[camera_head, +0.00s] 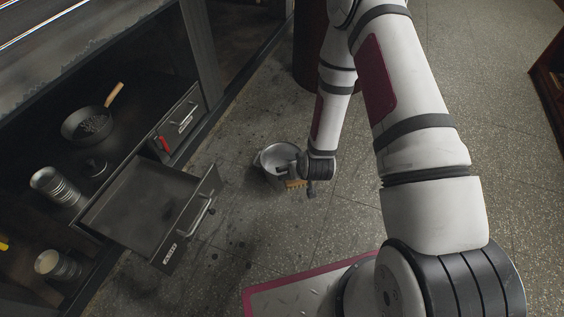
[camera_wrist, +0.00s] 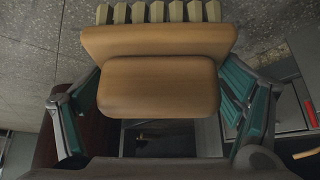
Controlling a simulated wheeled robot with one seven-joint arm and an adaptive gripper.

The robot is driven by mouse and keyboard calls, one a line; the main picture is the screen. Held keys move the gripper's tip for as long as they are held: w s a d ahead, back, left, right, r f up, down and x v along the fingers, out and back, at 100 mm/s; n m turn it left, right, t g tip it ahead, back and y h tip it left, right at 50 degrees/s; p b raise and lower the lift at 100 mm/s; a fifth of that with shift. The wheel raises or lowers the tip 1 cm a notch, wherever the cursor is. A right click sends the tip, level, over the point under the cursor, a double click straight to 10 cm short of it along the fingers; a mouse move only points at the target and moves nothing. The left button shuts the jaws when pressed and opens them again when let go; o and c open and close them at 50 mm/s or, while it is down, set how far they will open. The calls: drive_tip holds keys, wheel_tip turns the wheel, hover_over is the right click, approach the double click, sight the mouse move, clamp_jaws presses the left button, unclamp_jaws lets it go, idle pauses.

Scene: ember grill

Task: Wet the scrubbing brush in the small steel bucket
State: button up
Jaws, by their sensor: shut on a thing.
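The small steel bucket (camera_head: 268,160) stands on the floor in the head view, just right of the open drawer. My gripper (camera_head: 293,171) is at the bucket's right side, partly hidden by my own wrist. In the wrist view my gripper (camera_wrist: 160,105) is shut on the scrubbing brush (camera_wrist: 155,85), whose tan wooden body lies between the green-padded fingers. Pale bristle tufts show along its far edge. The bucket is not clearly seen in the wrist view.
An open drawer (camera_head: 196,218) juts out left of the bucket. A pan (camera_head: 88,125) and stacked metal cups (camera_head: 56,186) stand on the dark shelves. A closed drawer with a red mark (camera_head: 180,121) is behind. The tiled floor to the right is clear.

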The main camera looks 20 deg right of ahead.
wheel_tip(320, 180, down, 8)
drive_tip(key=shift+f, duration=0.25)
idle(0.7)
idle(2.0)
drive_tip(key=shift+r+p, duration=1.35)
drive_tip(key=shift+r, duration=0.75)
